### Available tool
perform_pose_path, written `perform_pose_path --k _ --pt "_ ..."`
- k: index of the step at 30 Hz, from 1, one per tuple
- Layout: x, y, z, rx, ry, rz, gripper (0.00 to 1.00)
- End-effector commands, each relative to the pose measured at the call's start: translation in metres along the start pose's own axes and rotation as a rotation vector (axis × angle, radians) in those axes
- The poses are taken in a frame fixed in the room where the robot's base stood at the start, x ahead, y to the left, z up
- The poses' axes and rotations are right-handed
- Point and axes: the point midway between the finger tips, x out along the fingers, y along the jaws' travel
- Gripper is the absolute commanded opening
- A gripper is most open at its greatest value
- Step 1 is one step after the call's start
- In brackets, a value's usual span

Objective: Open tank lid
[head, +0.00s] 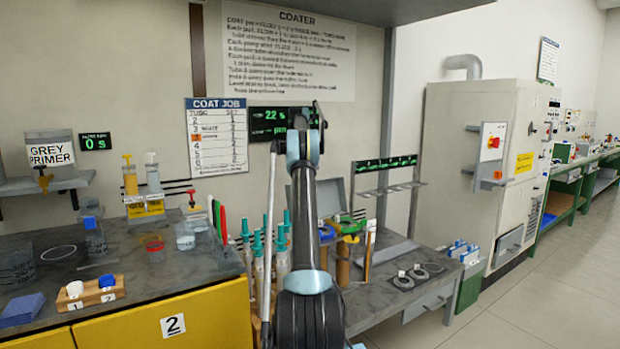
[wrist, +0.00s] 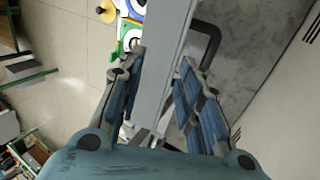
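In the wrist view my gripper (wrist: 163,78) has its two blue-padded fingers apart. A long pale grey panel or strip (wrist: 168,55) runs between them. I cannot tell whether either finger touches it. A dark bent handle (wrist: 210,40) shows just to its right, beside a mottled grey surface. In the head view a grey panel (head: 331,195) stands upright at the back of the right bench, partly behind my arm. It may be the tank lid, but I cannot tell for sure. My gripper is not clearly seen in the head view, where my arm stands in front.
Teal-topped bottles (head: 257,255) stand close left of my arm. Coloured rings on brown tubes (head: 345,235) and a tall rack (head: 388,188) stand to its right. A pale cabinet (head: 460,150) stands beyond the bench. The floor (head: 530,285) at the right is clear.

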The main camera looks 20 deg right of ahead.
Motion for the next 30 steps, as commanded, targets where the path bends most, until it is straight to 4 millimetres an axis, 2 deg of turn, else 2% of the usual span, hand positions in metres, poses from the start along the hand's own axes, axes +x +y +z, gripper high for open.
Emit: perform_pose_path --k 3,9,20,24,25,30 --pt "-0.011 0.005 0.000 0.000 0.000 0.000 0.33" --pt "-0.021 0.009 0.000 0.000 0.000 0.000 0.33" --pt "-0.023 0.011 0.000 0.000 0.000 0.000 0.33" --pt "-0.024 0.012 0.002 -0.005 0.001 -0.002 0.04" --pt "-0.025 0.014 0.003 -0.009 0.002 -0.004 0.00" --pt "-0.037 0.027 0.019 -0.060 0.013 -0.027 0.00"
